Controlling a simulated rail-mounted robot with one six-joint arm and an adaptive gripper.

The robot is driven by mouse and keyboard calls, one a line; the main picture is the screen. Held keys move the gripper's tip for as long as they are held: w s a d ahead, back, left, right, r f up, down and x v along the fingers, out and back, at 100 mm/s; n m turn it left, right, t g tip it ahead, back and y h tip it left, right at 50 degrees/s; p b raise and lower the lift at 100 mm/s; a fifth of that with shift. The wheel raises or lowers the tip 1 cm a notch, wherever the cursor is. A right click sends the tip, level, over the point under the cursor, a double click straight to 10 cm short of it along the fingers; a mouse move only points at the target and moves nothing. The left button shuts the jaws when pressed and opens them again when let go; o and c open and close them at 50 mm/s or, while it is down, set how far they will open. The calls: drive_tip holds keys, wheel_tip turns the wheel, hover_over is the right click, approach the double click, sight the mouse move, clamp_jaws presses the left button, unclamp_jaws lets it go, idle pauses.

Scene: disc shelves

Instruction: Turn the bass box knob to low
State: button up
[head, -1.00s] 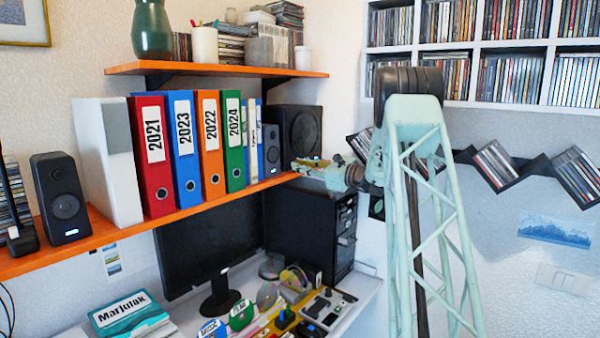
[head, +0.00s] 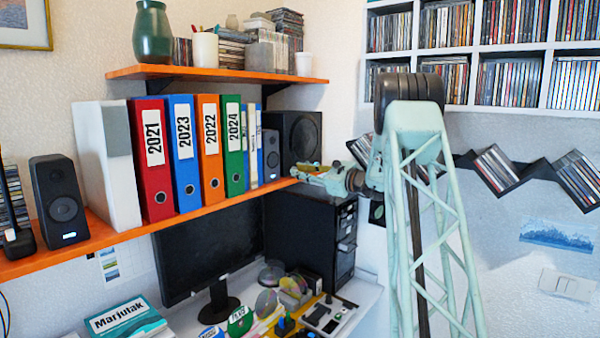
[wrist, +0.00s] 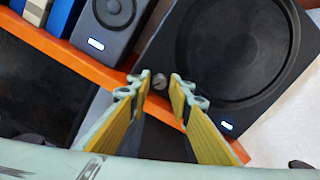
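The bass box is a black speaker box (head: 293,135) at the right end of the orange shelf, and it fills the upper right of the wrist view (wrist: 150,62). Its knob (wrist: 160,82) is a small grey round knob near the box's lower left corner. My gripper (wrist: 159,86) is open, with one finger on each side of the knob in the wrist view and a gap on both sides. I cannot tell whether the fingertips reach past its front. In the head view my gripper (head: 298,172) is in front of the bass box's lower edge, and the knob is not discernible.
A small speaker (wrist: 112,22) stands left of the bass box on the orange shelf (wrist: 85,60). Binders (head: 190,150) stand farther left. The computer tower (head: 310,235) and the monitor (head: 205,260) are below the shelf. Wall racks of discs (head: 495,165) are at the right.

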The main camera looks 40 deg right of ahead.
drive_tip(key=shift+s, duration=0.15)
drive_tip(key=v, duration=1.1)
drive_tip(key=shift+s, duration=0.3)
drive_tip(key=o, duration=0.3)
drive_tip(key=shift+d, duration=0.1)
drive_tip(key=shift+d+r+p, duration=0.1)
drive_tip(key=shift+d+p, duration=0.1)
drive_tip(key=shift+p, duration=0.5)
